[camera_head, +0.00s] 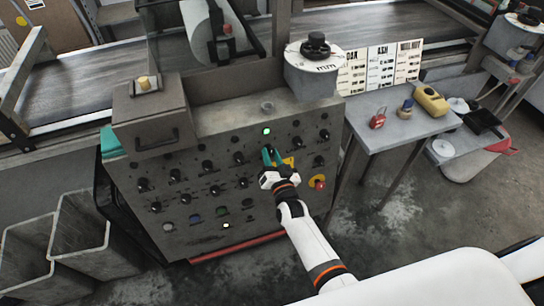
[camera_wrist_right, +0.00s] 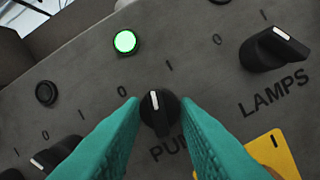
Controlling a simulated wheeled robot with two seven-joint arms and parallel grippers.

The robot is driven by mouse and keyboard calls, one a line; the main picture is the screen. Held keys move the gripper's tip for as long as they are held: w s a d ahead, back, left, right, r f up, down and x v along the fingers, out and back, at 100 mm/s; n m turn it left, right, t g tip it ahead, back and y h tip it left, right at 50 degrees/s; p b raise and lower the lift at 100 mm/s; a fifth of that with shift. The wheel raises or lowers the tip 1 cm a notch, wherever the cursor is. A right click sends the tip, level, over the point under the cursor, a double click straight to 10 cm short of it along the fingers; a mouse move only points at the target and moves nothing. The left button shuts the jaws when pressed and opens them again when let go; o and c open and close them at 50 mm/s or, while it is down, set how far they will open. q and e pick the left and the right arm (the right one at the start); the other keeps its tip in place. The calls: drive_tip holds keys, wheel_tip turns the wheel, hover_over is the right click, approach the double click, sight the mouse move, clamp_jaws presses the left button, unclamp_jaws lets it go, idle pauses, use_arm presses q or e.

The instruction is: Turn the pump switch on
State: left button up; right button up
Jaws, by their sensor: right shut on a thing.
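The pump switch (camera_wrist_right: 158,112) is a black rotary knob with a white pointer mark, on a grey control panel (camera_head: 225,165). In the right wrist view it sits between the teal fingers of my right gripper (camera_wrist_right: 158,106), which is shut on it. The white mark points roughly up in that view, between the 0 and 1 marks and nearer the 1. The label below is partly covered by a finger. In the head view my right gripper (camera_head: 272,158) reaches the panel's right part and hides the knob. My left gripper is not in view.
A lit green lamp (camera_wrist_right: 125,41) is above the pump switch. The lamps switch (camera_wrist_right: 275,48) is to its right. A yellow plate (camera_wrist_right: 274,155) is close below my fingers. A red emergency button (camera_head: 318,183) sits lower right. A small table (camera_head: 400,130) stands at right.

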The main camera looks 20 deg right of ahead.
drive_tip(key=shift+m+h, duration=0.3)
drive_tip(key=shift+m, duration=1.3)
drive_tip(key=shift+a, duration=0.1)
drive_tip(key=o, duration=1)
drive_tip(key=shift+c, duration=0.2)
drive_tip(key=s, duration=1.2)
drive_tip(key=shift+a+b, duration=0.3)
drive_tip(key=shift+a, duration=0.05)
drive_tip(key=shift+f, duration=0.1)
